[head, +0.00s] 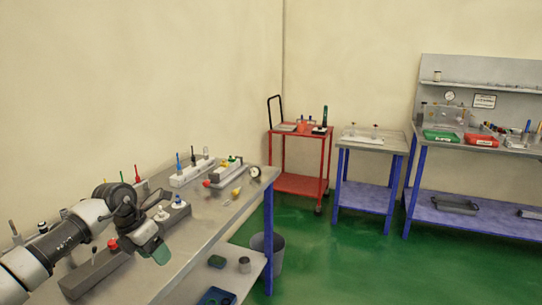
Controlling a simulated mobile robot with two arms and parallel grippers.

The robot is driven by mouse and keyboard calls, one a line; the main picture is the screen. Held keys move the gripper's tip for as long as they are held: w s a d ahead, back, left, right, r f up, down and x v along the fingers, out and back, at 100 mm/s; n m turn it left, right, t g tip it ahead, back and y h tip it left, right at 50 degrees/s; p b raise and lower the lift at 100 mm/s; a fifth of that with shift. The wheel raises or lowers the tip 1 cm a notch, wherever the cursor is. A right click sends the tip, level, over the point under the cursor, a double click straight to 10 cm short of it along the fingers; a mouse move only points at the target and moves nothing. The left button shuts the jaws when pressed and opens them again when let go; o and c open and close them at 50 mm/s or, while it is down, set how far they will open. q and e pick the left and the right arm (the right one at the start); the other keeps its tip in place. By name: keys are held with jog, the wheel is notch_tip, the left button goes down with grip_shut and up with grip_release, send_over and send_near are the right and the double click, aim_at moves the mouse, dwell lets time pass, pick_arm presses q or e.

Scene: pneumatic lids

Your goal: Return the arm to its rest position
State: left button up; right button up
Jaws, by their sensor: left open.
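My left arm comes in from the lower left and reaches over the near workbench (215,218). My left gripper (160,252) hangs at its end, tilted downward above the front part of the bench, open, with nothing seen between its fingers. A grey block (95,275) with a red knob lies on the bench beside and below the gripper. A grey block with a white fitting (170,214) stands just behind the gripper. My right gripper is not in the picture.
White blocks with coloured fittings (192,174) stand along the back of the bench; a small gauge (255,172) sits near its far corner. A red trolley (300,184), a small table (370,143) and a grey bin (275,253) stand beyond. Green floor lies open at right.

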pick_arm(q)
jog(key=s+d+f+t+h, duration=0.1)
jog(key=s+d+f+h, duration=0.15)
jog(key=d+h, duration=0.75)
jog(key=s+d+r+n+t+h, duration=0.2)
jog(key=d+n+t, duration=0.3)
jog(key=d, duration=0.2)
jog(key=s+d+r+n+t+h, duration=0.1)
jog(key=s+d+r+n+t, duration=0.1)
jog(key=s+d+n+t, duration=0.25)
jog(key=s+a+f+n+t+y, duration=0.1)
jog(key=s+a+f+n+y, duration=0.45)
jog(key=n, duration=0.75)
jog(key=s+a+f+n+t+y, duration=0.2)
jog(key=a+f+n+y, duration=0.4)
jog(key=n+y, duration=0.6)
jog(key=s+a+f+n+g, duration=0.25)
jog(key=s+f+g, duration=0.3)
jog(key=s, duration=0.55)
jog(key=s+a+f+n+g, duration=0.1)
jog(key=s+f+n+g, duration=0.4)
jog(key=s, duration=0.6)
notch_tip(320, 180, down, 25)
jog(key=m+g, duration=0.2)
jog(key=s+a+f+g, duration=0.1)
jog(key=s+a+f, duration=0.1)
jog(key=s+f, duration=1.3)
jog(key=shift+s+a+f+h, duration=0.25)
jog(key=shift+s+h, duration=0.1)
jog(key=shift+s, duration=0.25)
